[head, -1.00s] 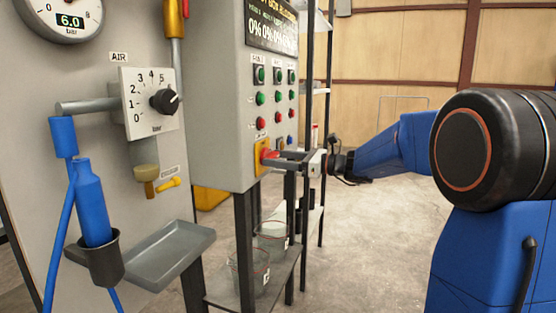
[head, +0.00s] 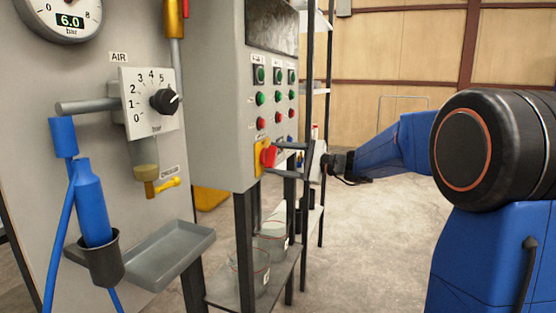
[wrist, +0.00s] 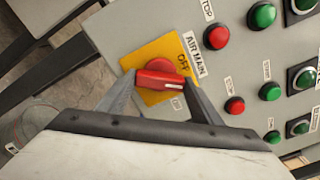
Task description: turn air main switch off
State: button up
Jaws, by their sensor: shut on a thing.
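The air main switch (wrist: 162,78) is a red rotary handle on a yellow plate (wrist: 140,58) labelled AIR MAIN, with OFF marked on it. In the head view the red handle (head: 269,156) sits low on the front of the grey control box. My gripper (wrist: 160,82) is shut on the handle, with one finger on each side. The pointer line on the handle lies toward the right finger in the wrist view. In the head view my gripper (head: 284,160) reaches the handle from the right. Part of the plate is hidden behind the handle.
Green and red push buttons (head: 261,98) sit above the switch on the same box. A dark display (head: 271,27) is above them and looks blank. A shelf with buckets (head: 272,240) stands below.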

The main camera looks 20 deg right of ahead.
jog(key=n, duration=0.7)
jog(key=shift+f, duration=0.1)
dwell(0.6)
jog(key=o, duration=1.1)
jog(key=shift+c, duration=0.2)
jog(key=v, duration=1.7)
jog(key=shift+s+d, duration=0.15)
